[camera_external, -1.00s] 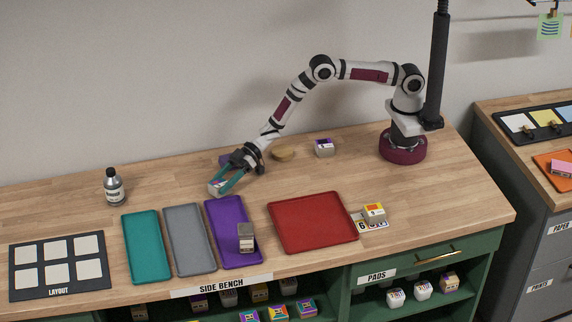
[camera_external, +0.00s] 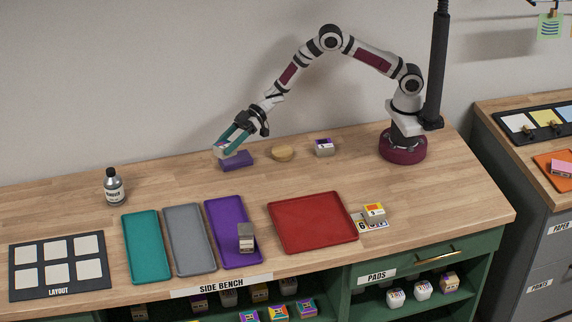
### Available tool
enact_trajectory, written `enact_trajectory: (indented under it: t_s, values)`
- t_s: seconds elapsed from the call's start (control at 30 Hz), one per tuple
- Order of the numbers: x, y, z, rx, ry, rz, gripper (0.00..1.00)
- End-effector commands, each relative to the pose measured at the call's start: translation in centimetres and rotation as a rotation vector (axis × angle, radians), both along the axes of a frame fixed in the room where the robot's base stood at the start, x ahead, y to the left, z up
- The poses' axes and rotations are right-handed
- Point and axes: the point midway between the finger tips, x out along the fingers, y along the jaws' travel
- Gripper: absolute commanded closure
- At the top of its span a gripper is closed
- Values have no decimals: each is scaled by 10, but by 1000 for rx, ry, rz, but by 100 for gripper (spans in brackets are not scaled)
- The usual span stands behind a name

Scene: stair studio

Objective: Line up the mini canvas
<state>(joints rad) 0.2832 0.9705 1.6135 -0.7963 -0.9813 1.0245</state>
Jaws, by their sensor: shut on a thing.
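My gripper (camera_external: 226,146) is shut on a small pale block (camera_external: 221,152), held in the air above the back of the bench, in front of and left of a purple block (camera_external: 237,161). The teal fingers cover part of it, and its face is too small to read. A similar white block with a purple and dark top (camera_external: 324,147) stands at the back right. A grey-brown block (camera_external: 246,237) stands on the purple tray (camera_external: 224,216). I cannot tell which is the mini canvas.
A teal tray (camera_external: 146,246), a grey tray (camera_external: 188,239) and a red tray (camera_external: 312,221) lie along the front. A dark layout board (camera_external: 57,292) with pale squares is far left. A bottle (camera_external: 114,187) stands behind the trays. A round tan object (camera_external: 282,153) lies at the back.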

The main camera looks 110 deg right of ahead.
Motion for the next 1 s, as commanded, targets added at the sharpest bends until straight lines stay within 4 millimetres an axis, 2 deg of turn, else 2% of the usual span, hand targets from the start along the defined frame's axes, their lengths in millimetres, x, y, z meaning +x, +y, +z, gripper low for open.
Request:
enact_trajectory:
  t_s: [0.1,0.27,0.33,0.4,0.53,0.8,1.0]
  values:
    - [-9,-20,13,-1,-1,-3,94]
    - [-9,-27,22,-8,0,-18,94]
    - [2,-21,26,-26,0,-51,94]
    - [20,-6,28,-60,3,-117,94]
    - [41,21,20,-126,22,-247,94]
    - [38,68,-9,-219,45,-364,94]
    - [34,80,-24,-243,51,-385,94]
